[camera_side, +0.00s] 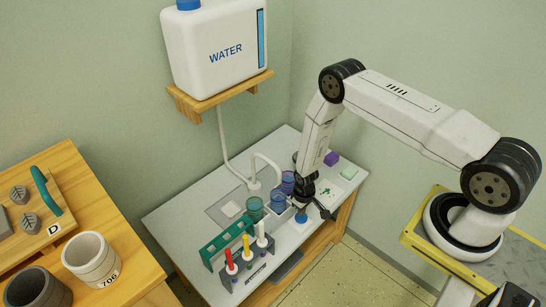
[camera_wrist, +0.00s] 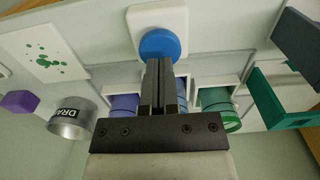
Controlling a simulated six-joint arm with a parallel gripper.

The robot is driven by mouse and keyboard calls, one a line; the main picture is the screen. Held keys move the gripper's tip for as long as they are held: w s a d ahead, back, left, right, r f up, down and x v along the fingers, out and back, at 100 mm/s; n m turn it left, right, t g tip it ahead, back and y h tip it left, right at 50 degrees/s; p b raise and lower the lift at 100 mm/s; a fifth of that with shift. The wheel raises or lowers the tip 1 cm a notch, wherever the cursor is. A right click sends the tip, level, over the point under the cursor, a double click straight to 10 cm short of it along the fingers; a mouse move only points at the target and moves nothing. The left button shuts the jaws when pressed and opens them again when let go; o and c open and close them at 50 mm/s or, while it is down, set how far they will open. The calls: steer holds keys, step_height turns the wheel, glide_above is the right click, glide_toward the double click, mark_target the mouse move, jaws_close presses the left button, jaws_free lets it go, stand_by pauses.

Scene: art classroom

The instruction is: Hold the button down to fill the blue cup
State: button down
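My gripper (camera_side: 302,208) points down over the blue button (camera_side: 301,217), its fingers together with nothing between them. In the wrist view the closed fingertips (camera_wrist: 162,66) overlap the near edge of the round blue button (camera_wrist: 159,46) on its white base; I cannot tell whether they touch it or press it. A blue cup (camera_side: 278,203) stands just left of the gripper in the side view. A violet-blue cup (camera_side: 288,181) stands behind it, and a green cup (camera_side: 254,208) to its left. In the wrist view the fingers largely hide the middle cup. The water level is unclear.
A white WATER tank (camera_side: 213,50) on a wall shelf feeds a hose to a curved spout (camera_side: 265,158) near the cups. A marker rack (camera_side: 247,259) and green frame (camera_side: 225,244) stand in front left. A metal cup (camera_wrist: 72,120) and purple block (camera_side: 331,158) lie at the back right.

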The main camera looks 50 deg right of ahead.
steer(key=shift+f, duration=1.1)
stand_by(6.4)
steer(key=shift+r, duration=2.5)
